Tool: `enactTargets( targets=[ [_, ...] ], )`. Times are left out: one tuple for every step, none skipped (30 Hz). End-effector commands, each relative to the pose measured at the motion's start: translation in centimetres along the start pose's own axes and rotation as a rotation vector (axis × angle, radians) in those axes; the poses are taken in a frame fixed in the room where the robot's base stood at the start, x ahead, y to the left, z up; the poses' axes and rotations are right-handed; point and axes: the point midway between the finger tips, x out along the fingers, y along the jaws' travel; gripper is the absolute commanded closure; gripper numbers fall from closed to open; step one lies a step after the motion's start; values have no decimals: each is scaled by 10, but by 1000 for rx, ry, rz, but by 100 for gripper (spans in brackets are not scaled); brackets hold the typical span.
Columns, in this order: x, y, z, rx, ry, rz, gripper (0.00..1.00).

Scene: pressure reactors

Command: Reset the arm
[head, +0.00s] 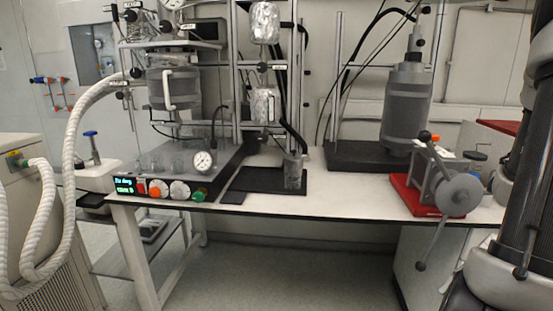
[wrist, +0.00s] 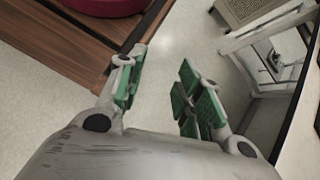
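My gripper (wrist: 155,92) shows in the wrist view with its two green-padded fingers spread apart and nothing between them. It hangs over pale speckled floor. In the head view the gripper is not visible; dark and grey parts at the right edge look like my own arm.
A white bench (head: 345,189) holds a reactor stand with a control box (head: 165,192), a grey cylinder (head: 406,108) and a red-based crank device (head: 447,187). White hoses (head: 70,165) hang at left. The wrist view shows a wooden slatted surface (wrist: 75,40) with a red round object (wrist: 105,4).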

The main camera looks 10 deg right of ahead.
Motion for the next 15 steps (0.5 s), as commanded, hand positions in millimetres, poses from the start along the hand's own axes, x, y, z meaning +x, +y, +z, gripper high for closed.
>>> enactTargets(
  targets=[
    [-12, -2, 6, -98, 75, 69, 65],
    [-20, -3, 8, -155, 118, 111, 65],
    [-29, -4, 12, -231, 175, 164, 65],
    [-37, -7, 15, -287, 218, 200, 65],
    [-44, -10, 18, -344, 261, 235, 65],
    [-54, -14, 24, -419, 316, 280, 65],
    [-61, -18, 28, -475, 359, 309, 65],
    [-68, -22, 32, -530, 401, 336, 65],
    [-77, -28, 39, -602, 455, 369, 65],
    [-83, -32, 45, -655, 494, 391, 65],
    [-89, -38, 52, -709, 534, 409, 65],
    [-96, -45, 62, -780, 585, 429, 65],
    [-100, -49, 69, -830, 621, 440, 65],
    [-104, -54, 78, -880, 654, 447, 65],
    [-107, -60, 89, -943, 694, 450, 65]
  ],
)
